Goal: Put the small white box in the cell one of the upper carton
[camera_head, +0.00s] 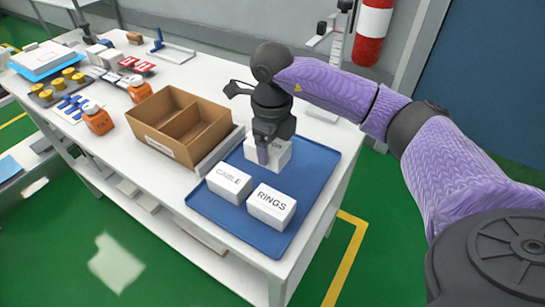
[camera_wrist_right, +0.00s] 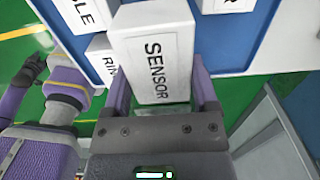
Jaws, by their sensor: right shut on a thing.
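The small white box in my right gripper (camera_head: 262,152) reads SENSOR in the right wrist view (camera_wrist_right: 155,62). In the head view this box (camera_head: 280,155) is at the back of the blue tray (camera_head: 305,198), and its print is mostly hidden by the fingers. The gripper is shut on it, one finger on each side. I cannot tell whether the box touches the tray. The brown carton (camera_head: 158,143) stands left of the tray, with a divider making two empty-looking cells. I cannot read its front label. My left gripper does not show.
White boxes CABLE (camera_head: 229,184) and RINGS (camera_head: 271,207) stand on the tray's front part. Orange-and-white containers (camera_head: 98,122) (camera_head: 138,90) stand left of the carton. Several small items fill the table's far left. The white table (camera_head: 150,185) is bare in front of the carton.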

